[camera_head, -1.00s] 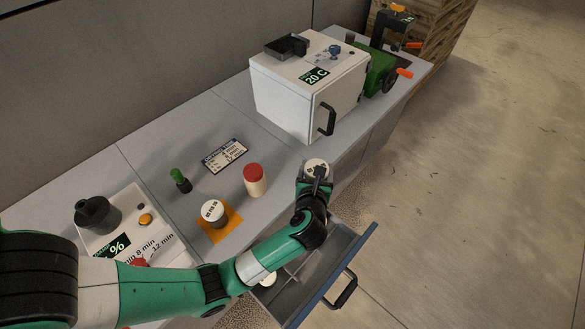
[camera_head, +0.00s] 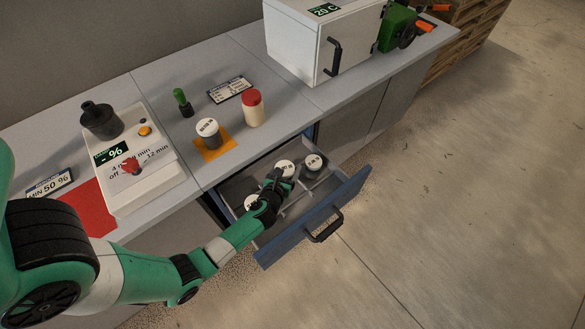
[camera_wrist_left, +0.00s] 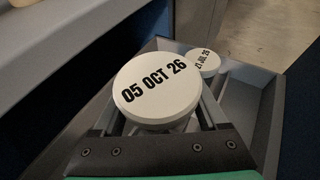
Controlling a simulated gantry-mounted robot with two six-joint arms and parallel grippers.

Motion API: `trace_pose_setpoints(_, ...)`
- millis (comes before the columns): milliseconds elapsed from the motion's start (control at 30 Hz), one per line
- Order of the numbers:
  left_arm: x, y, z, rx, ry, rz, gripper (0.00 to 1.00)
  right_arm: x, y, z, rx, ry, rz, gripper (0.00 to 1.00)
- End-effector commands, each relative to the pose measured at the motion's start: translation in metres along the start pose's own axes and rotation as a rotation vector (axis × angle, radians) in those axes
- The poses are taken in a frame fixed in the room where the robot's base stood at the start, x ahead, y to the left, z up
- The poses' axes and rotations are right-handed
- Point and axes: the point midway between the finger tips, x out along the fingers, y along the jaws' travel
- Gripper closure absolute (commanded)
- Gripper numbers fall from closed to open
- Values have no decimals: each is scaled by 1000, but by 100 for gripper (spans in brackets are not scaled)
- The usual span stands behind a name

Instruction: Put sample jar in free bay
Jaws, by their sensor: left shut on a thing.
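My left gripper (camera_head: 277,180) is shut on a white-lidded sample jar (camera_head: 286,167), in the middle of the open drawer (camera_head: 290,227). In the left wrist view the held jar's lid (camera_wrist_left: 157,88) reads "05 OCT 26" and looks about level. Its base is hidden, so I cannot tell whether it touches the drawer floor. A second jar (camera_head: 314,161) stands in the drawer at the far right; its lid (camera_wrist_left: 203,62) shows a date in the wrist view. A third jar (camera_head: 251,202) is at the left, partly hidden by my gripper. My right gripper is not in view.
Thin dividers split the drawer, and its blue front (camera_head: 318,216) has a black handle (camera_head: 324,228). On the counter stand a white-lidded jar (camera_head: 208,130) on an orange mat (camera_head: 217,152), a red-lidded bottle (camera_head: 252,108) and a white cabinet (camera_head: 305,50).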

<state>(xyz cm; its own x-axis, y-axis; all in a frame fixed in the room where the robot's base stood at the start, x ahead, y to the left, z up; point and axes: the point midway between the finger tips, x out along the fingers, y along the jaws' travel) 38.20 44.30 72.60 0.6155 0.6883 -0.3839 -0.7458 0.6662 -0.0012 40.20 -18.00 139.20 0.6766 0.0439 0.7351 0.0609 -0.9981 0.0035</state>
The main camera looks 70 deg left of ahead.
Motion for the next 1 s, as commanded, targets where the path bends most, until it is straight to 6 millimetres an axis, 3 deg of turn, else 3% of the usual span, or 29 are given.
trace_pose_setpoints(200, -2, -1, 3, 0, -1, -1, 89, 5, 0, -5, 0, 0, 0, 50)
trace_pose_setpoints(700, 22, -1, -54, -1, -1, -1, 89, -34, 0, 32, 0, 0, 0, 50)
trace_pose_setpoints(1000, 30, -1, -72, -1, -2, -2, 89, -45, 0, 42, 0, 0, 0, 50)
